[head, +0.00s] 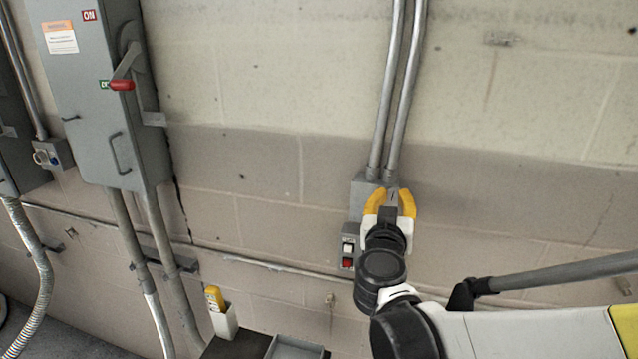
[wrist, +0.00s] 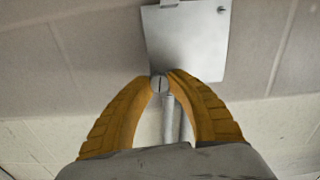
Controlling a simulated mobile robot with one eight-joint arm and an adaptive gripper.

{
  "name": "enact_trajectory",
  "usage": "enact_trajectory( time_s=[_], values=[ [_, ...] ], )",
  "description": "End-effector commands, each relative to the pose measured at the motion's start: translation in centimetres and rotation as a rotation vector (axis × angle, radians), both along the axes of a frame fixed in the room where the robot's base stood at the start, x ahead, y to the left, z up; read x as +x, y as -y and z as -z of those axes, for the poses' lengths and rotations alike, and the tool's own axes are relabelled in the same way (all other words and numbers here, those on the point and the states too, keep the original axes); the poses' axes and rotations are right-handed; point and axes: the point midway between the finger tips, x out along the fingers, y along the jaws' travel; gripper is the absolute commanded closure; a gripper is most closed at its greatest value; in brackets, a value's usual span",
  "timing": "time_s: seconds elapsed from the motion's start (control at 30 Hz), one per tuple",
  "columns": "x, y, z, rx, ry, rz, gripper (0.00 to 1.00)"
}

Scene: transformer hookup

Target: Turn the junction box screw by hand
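The grey junction box (head: 358,199) is mounted on the block wall, with two conduits rising from its top. My gripper (head: 390,197) is in front of the box and covers much of its right side. In the wrist view the box's pale grey cover (wrist: 186,42) fills the top middle. The round slotted screw (wrist: 159,84) sits at the cover's edge, its slot close to upright in the picture. The two yellow fingertips of my gripper (wrist: 160,80) close on the screw from both sides and appear to touch it. The screw is hidden in the head view.
A switch box with a red button (head: 348,263) hangs below the junction box. A large grey disconnect cabinet (head: 95,100) with a red-tipped handle stands at the left. A yellow-topped tool in a white holder (head: 222,315) and a grey tray (head: 296,348) are below.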

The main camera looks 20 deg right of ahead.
Motion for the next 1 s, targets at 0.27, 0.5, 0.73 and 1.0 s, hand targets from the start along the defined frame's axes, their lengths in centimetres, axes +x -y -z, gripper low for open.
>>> enact_trajectory(
  time_s=[0.27, 0.5, 0.73, 1.0],
  values=[
    [0.00, -0.01, -0.01, -0.001, -0.001, 0.000, 1.00],
    [0.00, -0.02, -0.03, -0.030, -0.019, 0.000, 1.00],
    [0.03, -0.03, -0.05, -0.134, -0.089, 0.000, 1.00],
    [0.05, -0.06, -0.04, -0.335, -0.225, 0.000, 1.00]
  ],
)
